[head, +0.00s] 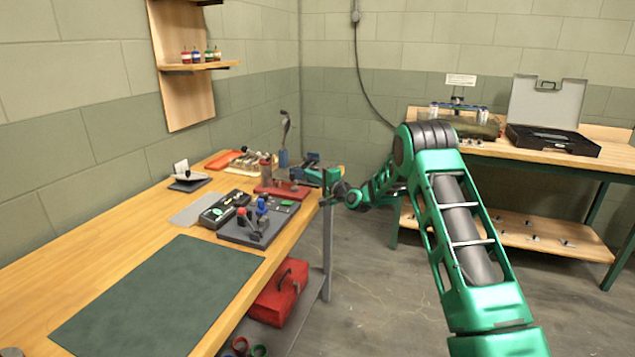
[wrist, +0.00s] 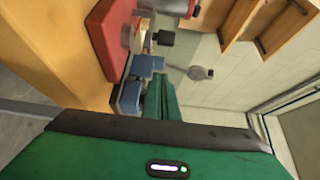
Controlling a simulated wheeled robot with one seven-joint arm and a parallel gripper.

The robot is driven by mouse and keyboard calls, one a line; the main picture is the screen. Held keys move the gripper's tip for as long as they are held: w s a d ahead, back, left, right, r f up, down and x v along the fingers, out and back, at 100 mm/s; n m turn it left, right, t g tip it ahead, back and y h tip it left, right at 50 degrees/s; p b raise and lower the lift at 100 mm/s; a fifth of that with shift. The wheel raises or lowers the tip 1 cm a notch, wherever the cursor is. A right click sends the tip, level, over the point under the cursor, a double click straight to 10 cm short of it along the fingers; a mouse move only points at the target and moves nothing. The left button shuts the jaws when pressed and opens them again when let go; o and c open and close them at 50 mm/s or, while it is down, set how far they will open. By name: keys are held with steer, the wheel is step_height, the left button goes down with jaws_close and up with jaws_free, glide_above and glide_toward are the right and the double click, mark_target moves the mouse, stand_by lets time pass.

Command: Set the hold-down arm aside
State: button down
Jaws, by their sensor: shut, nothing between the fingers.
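My gripper (head: 326,186) is at the far right edge of the long wooden bench, beside the red base plate, with its green fingers shut. In the wrist view the fingers (wrist: 161,95) are together with nothing between them. A dark fixture (head: 258,222) with a red knob, a blue part and dark upright parts sits on the bench, left of and nearer than my gripper. The red base plate (head: 283,190) carries metal parts; it also shows in the wrist view (wrist: 108,35). I cannot tell for certain which part is the hold-down arm.
A blue vise (head: 312,175) stands at the bench's far end, close to my gripper; it also shows in the wrist view (wrist: 136,88). A black tray (head: 226,208) lies left of the fixture. The green mat (head: 160,295) is bare. A second bench (head: 520,155) holds an open case (head: 548,140).

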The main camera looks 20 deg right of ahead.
steer(key=shift+x, duration=0.95)
steer(key=shift+a, duration=0.3)
steer(key=shift+s+a, duration=1.2)
steer(key=shift+a, duration=0.05)
steer(key=shift+d, duration=0.3)
steer(key=shift+s+a, duration=0.1)
steer(key=shift+h, duration=0.3)
